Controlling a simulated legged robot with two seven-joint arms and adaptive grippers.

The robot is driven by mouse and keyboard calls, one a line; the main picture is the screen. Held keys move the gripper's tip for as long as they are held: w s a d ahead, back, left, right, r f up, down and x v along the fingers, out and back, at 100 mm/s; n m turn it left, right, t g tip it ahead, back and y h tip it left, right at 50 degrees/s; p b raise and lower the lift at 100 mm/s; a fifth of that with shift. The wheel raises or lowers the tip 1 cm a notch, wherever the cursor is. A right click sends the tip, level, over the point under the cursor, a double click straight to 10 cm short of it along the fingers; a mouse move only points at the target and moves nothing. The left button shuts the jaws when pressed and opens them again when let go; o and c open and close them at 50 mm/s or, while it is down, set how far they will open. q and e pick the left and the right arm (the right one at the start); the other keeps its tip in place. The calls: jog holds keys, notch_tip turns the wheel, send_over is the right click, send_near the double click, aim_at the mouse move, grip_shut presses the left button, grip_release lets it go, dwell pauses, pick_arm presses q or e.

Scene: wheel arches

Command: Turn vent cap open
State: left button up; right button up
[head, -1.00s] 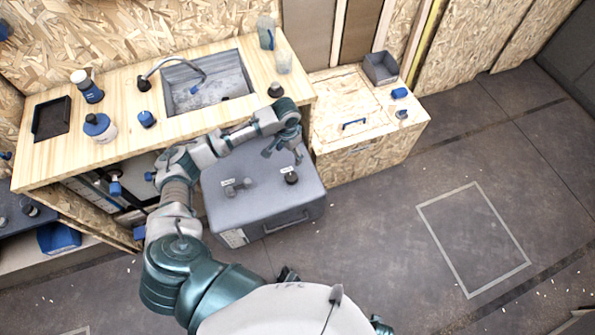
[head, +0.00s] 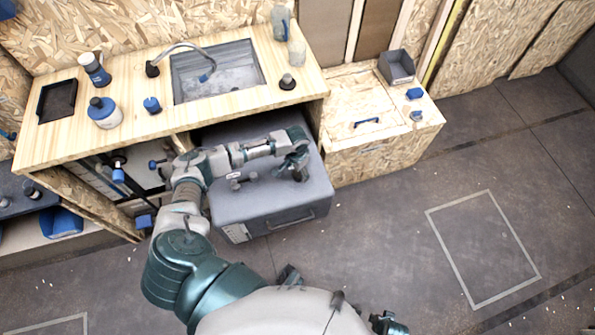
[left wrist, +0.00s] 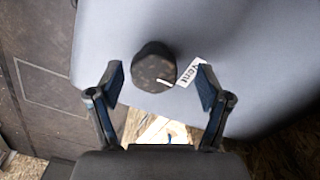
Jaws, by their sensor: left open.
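The vent cap (left wrist: 154,67) is a dark round knob with a white mark, on top of a grey tank (head: 262,205). A white label reading "vent" (left wrist: 190,72) lies beside it in the left wrist view. My left gripper (left wrist: 160,82) is open, with one finger on either side of the cap and gaps to both.
A wooden counter (head: 140,85) with a sink (head: 216,72) overhangs the tank's back. A wooden box (head: 375,150) stands to the right of the tank. A small fitting (head: 240,180) sits on the tank left of my gripper. Open floor lies right and front.

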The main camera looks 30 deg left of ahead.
pick_arm(q)
jog(key=shift+d+f, duration=0.15)
jog(key=shift+f, duration=0.05)
jog(key=shift+d+r, duration=0.1)
jog(key=shift+d, duration=0.25)
jog(key=shift+a, duration=0.15)
jog(key=c, duration=1.1)
jog(key=shift+a, duration=0.15)
jog(key=shift+c, duration=0.3)
pick_arm(e)
jog(key=shift+d+r, duration=0.1)
jog(key=shift+r, duration=0.1)
jog(key=shift+w, duration=0.1)
